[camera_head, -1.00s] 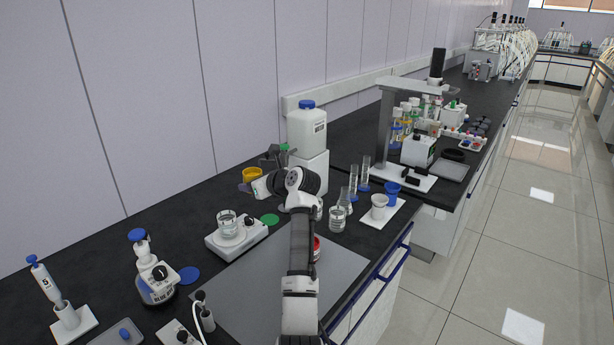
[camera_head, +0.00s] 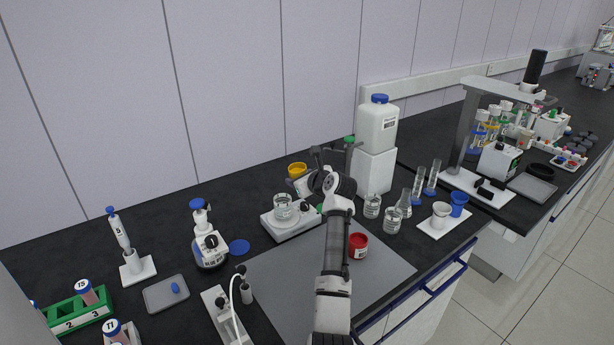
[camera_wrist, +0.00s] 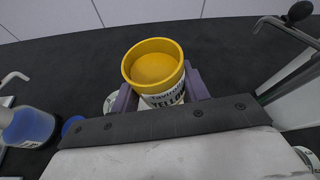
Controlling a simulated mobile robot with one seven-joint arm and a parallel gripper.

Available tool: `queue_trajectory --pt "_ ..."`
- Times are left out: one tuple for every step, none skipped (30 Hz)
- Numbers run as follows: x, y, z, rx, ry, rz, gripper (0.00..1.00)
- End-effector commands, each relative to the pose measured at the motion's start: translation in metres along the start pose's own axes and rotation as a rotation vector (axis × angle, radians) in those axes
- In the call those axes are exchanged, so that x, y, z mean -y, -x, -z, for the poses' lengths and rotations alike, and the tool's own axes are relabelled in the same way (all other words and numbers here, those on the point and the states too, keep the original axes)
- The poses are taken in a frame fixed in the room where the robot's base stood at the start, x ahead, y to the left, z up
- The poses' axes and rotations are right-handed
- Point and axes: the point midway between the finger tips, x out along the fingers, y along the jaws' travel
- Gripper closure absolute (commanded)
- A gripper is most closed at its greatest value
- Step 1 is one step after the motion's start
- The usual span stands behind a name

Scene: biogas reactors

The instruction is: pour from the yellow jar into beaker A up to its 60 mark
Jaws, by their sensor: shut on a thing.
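The yellow jar (camera_wrist: 155,70) is open-topped, with yellow contents and a label reading "YELLOW" in the wrist view. My gripper (camera_wrist: 157,92) is shut on it, with purple fingers on both sides. A glass beaker (camera_head: 283,207) stands on the white stirrer plate (camera_head: 291,222). Two more glass beakers, a smaller one (camera_head: 372,206) and another (camera_head: 393,220), stand right of my arm. I cannot read which beaker is A, nor any marks.
A red jar (camera_head: 358,246) sits on the grey mat (camera_head: 395,268) right of my forearm. A white bottle with blue cap (camera_head: 377,126) stands on a white block behind. Measuring cylinders and a flask (camera_head: 404,203) stand at right. A blue-labelled dispenser bottle (camera_head: 208,243) is at left.

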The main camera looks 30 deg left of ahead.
Motion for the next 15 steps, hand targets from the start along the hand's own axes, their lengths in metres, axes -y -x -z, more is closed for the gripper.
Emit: queue_trajectory --pt "-0.0035 0.0004 0.0002 0.001 0.037 0.015 0.81" --pt "-0.0055 -0.0002 0.0022 0.000 0.080 0.033 0.81" --pt "-0.0075 -0.0003 0.0033 0.001 0.150 0.063 0.81" --pt "-0.0058 -0.0005 0.0035 0.002 0.147 0.063 0.81" --pt "-0.0058 -0.0007 0.0035 0.003 0.152 0.065 0.81" --pt "-0.0060 -0.0008 0.0035 0.003 0.162 0.069 0.81" --pt "-0.0063 -0.0008 0.0036 0.002 0.170 0.073 0.81" --pt "-0.0067 -0.0009 0.0036 0.002 0.178 0.076 0.81" --pt "-0.0072 -0.0010 0.0037 0.002 0.188 0.080 0.81" --pt "-0.0076 -0.0010 0.0038 0.002 0.196 0.083 0.81" --pt "-0.0078 -0.0011 0.0039 0.002 0.203 0.086 0.81" --pt "-0.0082 -0.0011 0.0041 0.002 0.212 0.090 0.81" --pt "-0.0084 -0.0011 0.0042 0.002 0.220 0.093 0.81" --pt "-0.0083 -0.0010 0.0039 0.003 0.228 0.096 0.81" --pt "-0.0078 -0.0008 0.0033 0.002 0.237 0.101 0.81"
